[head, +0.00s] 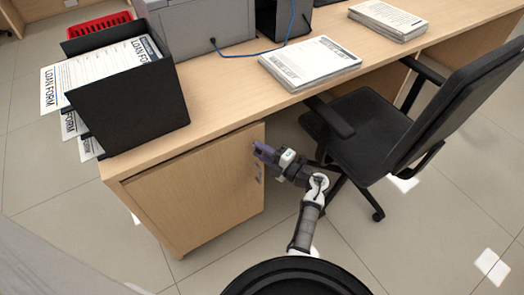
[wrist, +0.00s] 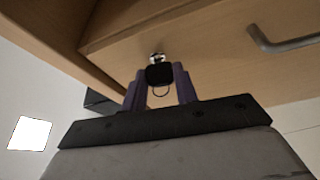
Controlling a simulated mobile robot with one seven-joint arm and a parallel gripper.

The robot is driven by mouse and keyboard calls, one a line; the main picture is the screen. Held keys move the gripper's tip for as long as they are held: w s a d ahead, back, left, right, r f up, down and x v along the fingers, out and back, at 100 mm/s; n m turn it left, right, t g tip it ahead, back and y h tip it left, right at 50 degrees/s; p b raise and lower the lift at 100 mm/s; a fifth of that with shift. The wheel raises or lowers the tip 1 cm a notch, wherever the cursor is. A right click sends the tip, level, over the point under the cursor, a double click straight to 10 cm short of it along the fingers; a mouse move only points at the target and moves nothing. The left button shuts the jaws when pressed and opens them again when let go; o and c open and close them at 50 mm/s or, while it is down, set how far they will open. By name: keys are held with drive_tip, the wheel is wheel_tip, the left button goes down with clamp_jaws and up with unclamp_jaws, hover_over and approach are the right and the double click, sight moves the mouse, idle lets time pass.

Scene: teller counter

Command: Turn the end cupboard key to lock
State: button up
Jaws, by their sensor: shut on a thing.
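The end cupboard (head: 195,190) is a light wood cabinet under the near end of the counter, and its door is closed. In the wrist view the key (wrist: 159,74) has a black head and sits in a silver lock (wrist: 156,57) near the door's edge. A thin ring hangs below the head. My gripper (wrist: 160,80) has its purple fingers on both sides of the key head and is shut on it. In the head view my gripper (head: 262,152) is at the door's upper right, and it hides the key there.
A metal bar handle (wrist: 285,42) is on the door beside the lock; it also shows in the head view (head: 260,173). A black office chair (head: 385,130) stands close to the right of my arm. A black tray with loan forms (head: 130,100) stands on the counter above.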

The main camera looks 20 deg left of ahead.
drive_tip(key=shift+n, duration=0.6)
drive_tip(key=o, duration=1)
drive_tip(key=shift+g, duration=0.3)
drive_tip(key=v, duration=0.7)
drive_tip(key=b+v, duration=0.1)
drive_tip(key=v, duration=0.5)
drive_tip(key=shift+s+d+r, duration=0.2)
drive_tip(key=shift+d+r, duration=0.05)
drive_tip(key=shift+d, duration=0.1)
